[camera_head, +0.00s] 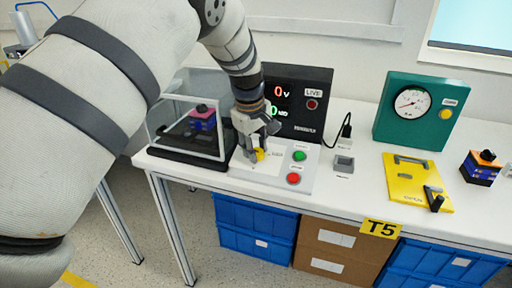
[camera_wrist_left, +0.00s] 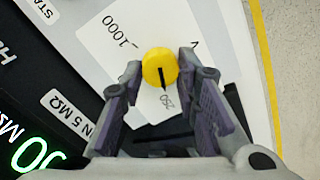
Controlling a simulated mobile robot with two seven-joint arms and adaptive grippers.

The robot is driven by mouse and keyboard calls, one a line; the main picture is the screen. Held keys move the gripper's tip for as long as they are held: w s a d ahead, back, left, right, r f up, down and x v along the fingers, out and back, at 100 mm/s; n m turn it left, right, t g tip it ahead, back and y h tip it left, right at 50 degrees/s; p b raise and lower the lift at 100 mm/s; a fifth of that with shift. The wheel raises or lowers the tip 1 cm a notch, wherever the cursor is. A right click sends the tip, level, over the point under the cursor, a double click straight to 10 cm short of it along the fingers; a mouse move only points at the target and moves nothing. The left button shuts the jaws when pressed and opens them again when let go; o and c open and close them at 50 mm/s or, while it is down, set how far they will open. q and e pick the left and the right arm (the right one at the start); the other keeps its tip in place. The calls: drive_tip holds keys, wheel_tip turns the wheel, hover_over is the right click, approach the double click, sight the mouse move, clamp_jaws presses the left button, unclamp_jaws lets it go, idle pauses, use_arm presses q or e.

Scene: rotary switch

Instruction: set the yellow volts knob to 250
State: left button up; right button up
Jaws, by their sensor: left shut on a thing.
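The yellow volts knob (camera_wrist_left: 160,68) sits on a white dial card (camera_wrist_left: 105,40) printed with 1000 and 250. Its black pointer line points down in the left wrist view, toward the 250 mark (camera_wrist_left: 167,101). My left gripper (camera_wrist_left: 160,66) is shut on the knob, with one finger on each side. In the head view the left gripper (camera_head: 257,150) reaches down onto the knob (camera_head: 260,155) at the front panel of the black tester (camera_head: 297,100). The tester's display shows a red 0 V. My right gripper is not in view.
A green button (camera_head: 299,156) and a red button (camera_head: 293,178) are right of the knob. A clear-walled case (camera_head: 188,155) stands close on the left. A green gauge box (camera_head: 420,112) and a yellow plate (camera_head: 405,190) are further right on the white table (camera_head: 340,198).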

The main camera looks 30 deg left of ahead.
use_arm(q)
drive_tip(key=o, duration=1.2)
drive_tip(key=shift+f, duration=0.15)
drive_tip(key=shift+c, duration=0.2)
drive_tip(key=shift+r, duration=0.4)
drive_tip(key=v, duration=1.1)
drive_tip(key=shift+r, duration=0.15)
